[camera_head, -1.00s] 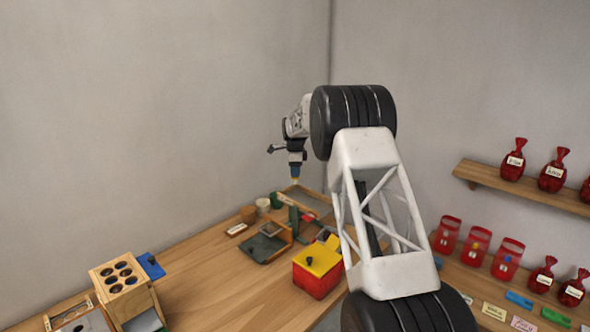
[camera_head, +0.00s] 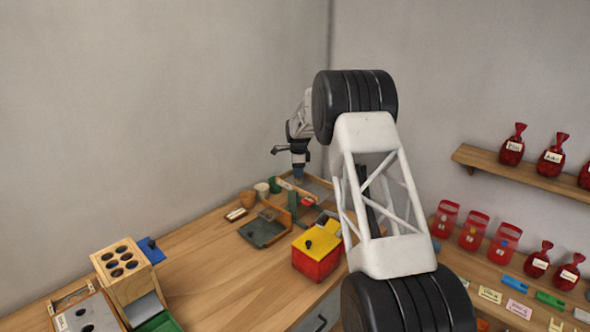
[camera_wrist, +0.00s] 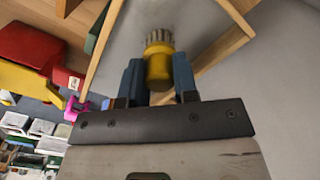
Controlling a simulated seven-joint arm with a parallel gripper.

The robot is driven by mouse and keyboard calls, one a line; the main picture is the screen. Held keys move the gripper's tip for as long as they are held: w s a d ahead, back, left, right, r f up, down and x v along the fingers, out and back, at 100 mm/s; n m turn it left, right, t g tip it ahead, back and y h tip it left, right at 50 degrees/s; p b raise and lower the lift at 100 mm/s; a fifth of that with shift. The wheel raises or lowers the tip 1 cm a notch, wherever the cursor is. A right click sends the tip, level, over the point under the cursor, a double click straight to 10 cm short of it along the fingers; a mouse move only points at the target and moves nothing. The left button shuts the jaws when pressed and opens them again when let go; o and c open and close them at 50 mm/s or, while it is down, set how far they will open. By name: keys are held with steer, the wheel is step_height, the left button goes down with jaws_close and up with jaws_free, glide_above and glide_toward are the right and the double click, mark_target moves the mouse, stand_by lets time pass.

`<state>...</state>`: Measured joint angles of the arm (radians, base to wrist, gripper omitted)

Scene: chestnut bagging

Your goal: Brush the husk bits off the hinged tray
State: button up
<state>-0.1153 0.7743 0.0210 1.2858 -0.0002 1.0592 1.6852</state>
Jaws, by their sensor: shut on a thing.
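My gripper (camera_head: 298,176) is over the back corner of the bench. In the wrist view, the blue fingers of my gripper (camera_wrist: 158,76) are shut on a short yellow-handled brush (camera_wrist: 158,64) with grey bristles. The bristles point at a grey, wood-edged surface that looks like the hinged tray (camera_wrist: 118,50). I cannot tell whether they touch it. In the head view the tray (camera_head: 321,187) lies just right of my gripper, partly behind my arm. No husk bits can be made out.
A red box with a yellow lid (camera_head: 318,263) stands in front. A dark flat tray (camera_head: 262,232) lies to its left, with small cups (camera_head: 262,190) behind. A wooden block with holes (camera_head: 122,265) is at front left. The bench between is clear. Walls close off the back corner.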

steer(key=shift+s+d+f, duration=0.1)
steer(key=shift+s+d, duration=0.45)
steer(key=shift+s, duration=0.05)
steer(key=shift+w+a, duration=1.25)
steer(key=shift+w, duration=0.05)
steer(key=shift+w+a, duration=0.2)
steer(key=shift+w, duration=0.05)
step_height(320, 180, up, 8)
steer(key=shift+s, duration=0.1)
stand_by(0.4)
